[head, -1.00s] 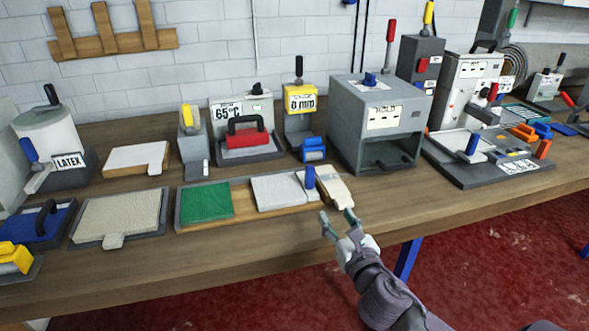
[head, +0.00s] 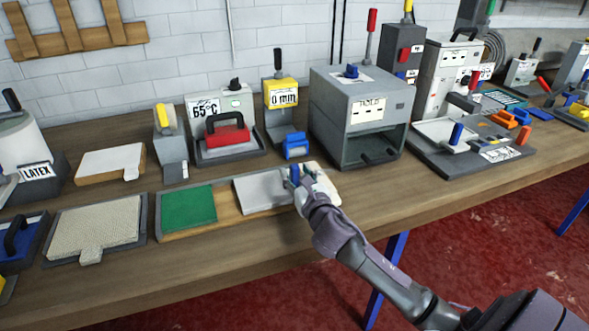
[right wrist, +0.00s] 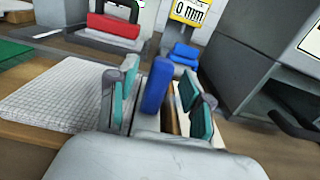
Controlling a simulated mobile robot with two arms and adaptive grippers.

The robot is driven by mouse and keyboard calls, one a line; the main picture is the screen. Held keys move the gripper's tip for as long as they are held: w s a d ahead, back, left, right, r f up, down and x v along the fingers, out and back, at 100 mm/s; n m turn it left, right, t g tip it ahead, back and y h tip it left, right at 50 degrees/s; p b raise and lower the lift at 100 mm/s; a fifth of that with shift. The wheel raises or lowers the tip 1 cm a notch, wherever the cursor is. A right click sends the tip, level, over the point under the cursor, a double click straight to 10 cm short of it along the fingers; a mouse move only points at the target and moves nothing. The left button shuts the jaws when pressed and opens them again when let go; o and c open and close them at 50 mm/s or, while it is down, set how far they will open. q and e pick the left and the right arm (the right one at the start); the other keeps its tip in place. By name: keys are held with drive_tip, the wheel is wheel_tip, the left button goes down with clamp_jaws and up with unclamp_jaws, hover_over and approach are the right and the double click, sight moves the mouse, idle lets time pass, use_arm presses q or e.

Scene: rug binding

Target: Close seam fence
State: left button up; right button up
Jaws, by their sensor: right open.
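The seam fence appears to be the light plate with an upright blue handle (head: 295,173) at the right end of the low wooden board (head: 228,208); the handle also shows in the right wrist view (right wrist: 156,86). A pale woven sheet (head: 260,193) lies left of it and a green mat (head: 188,208) farther left. My right gripper (head: 297,179) is at the handle, its fingers hiding part of the fence. In the right wrist view its teal-padded fingers (right wrist: 160,100) are open, one on each side of the handle; contact is unclear. My left gripper is not in view.
A grey open-fronted box machine (head: 326,115) stands behind and right of the fence. A small blue-handled unit (head: 296,146) and a red-handled press (head: 228,137) stand behind the board. The bench front (head: 240,260) is clear.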

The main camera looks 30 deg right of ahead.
drive_tip(key=shift+x, duration=0.85)
drive_tip(key=shift+c, duration=0.3)
clamp_jaws()
